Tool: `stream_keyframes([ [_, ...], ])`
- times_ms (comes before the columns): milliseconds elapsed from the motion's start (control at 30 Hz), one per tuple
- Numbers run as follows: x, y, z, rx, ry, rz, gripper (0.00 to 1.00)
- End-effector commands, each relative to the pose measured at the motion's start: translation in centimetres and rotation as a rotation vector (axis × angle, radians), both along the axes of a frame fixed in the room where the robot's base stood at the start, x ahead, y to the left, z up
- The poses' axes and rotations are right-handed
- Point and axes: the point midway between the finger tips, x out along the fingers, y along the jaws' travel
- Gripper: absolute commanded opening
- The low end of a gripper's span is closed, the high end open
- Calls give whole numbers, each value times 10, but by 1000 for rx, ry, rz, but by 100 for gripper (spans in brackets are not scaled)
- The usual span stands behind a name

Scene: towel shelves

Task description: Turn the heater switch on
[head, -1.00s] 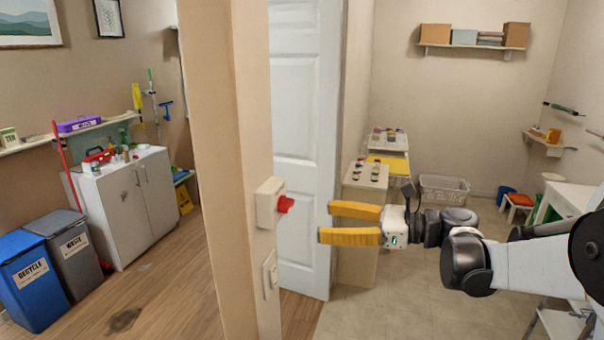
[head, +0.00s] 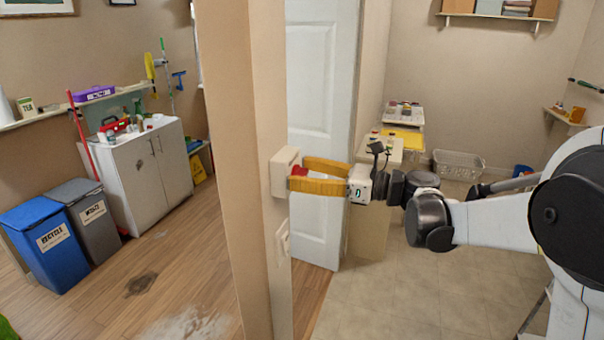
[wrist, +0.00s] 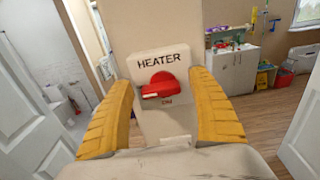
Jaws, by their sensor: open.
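The heater switch is a cream box (head: 284,172) on the end face of the wall, with a red knob (head: 299,171) facing my gripper. In the wrist view the box (wrist: 152,62) reads "HEATER" above the red knob (wrist: 163,86), with small red lettering under it. A pale mark shows on the knob's left end. My gripper (head: 297,174) has its two yellow fingers at the box, one on each side of the knob. In the wrist view the open fingers (wrist: 160,95) stand left and right of the knob, with visible gaps to it.
A light plate (head: 282,242) is on the wall end below the box. A white door (head: 322,110) stands just behind my gripper. A small cabinet (head: 370,215) is beyond it. The floor (head: 385,290) below my arm is clear.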

Motion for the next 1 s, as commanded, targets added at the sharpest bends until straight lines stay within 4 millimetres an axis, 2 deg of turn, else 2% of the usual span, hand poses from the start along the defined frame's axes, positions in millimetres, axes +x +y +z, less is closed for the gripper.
stream_keyframes([
  [167,0,0,0,0,0,0,68],
  [333,0,0,0,0,0,0,18],
  [367,0,0,0,0,0,0,15],
  [767,0,0,0,-11,-30,0,15],
  [1000,-1,0,-1,-55,-150,0,15],
])
